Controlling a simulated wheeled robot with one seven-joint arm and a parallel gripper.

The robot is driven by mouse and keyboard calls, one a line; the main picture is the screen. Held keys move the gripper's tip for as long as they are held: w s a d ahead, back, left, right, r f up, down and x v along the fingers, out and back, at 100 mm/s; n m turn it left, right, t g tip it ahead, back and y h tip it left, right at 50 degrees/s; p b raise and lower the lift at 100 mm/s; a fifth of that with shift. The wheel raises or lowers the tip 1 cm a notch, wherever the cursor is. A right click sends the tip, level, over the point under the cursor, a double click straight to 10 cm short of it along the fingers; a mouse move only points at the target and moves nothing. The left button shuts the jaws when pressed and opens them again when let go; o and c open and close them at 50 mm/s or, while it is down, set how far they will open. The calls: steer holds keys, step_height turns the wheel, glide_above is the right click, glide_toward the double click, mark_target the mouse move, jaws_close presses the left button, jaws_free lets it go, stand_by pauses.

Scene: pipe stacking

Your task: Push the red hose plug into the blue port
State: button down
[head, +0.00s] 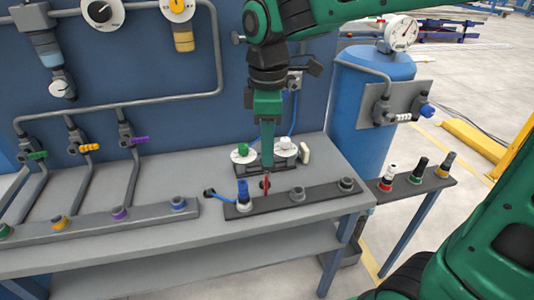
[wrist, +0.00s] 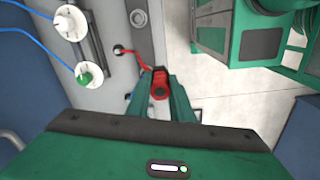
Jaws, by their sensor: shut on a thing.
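My gripper (head: 266,172) points down over the bench, shut on the red hose plug (head: 265,184). In the wrist view the red plug (wrist: 160,84) sits between my two fingers (wrist: 161,90), and its red hose (wrist: 133,57) runs to a hole in the bench top.
Green and white knobs (head: 285,149) stand behind my gripper. A blue tank (head: 363,110) stands right.

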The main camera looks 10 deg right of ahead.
steer(key=shift+r, duration=1.95)
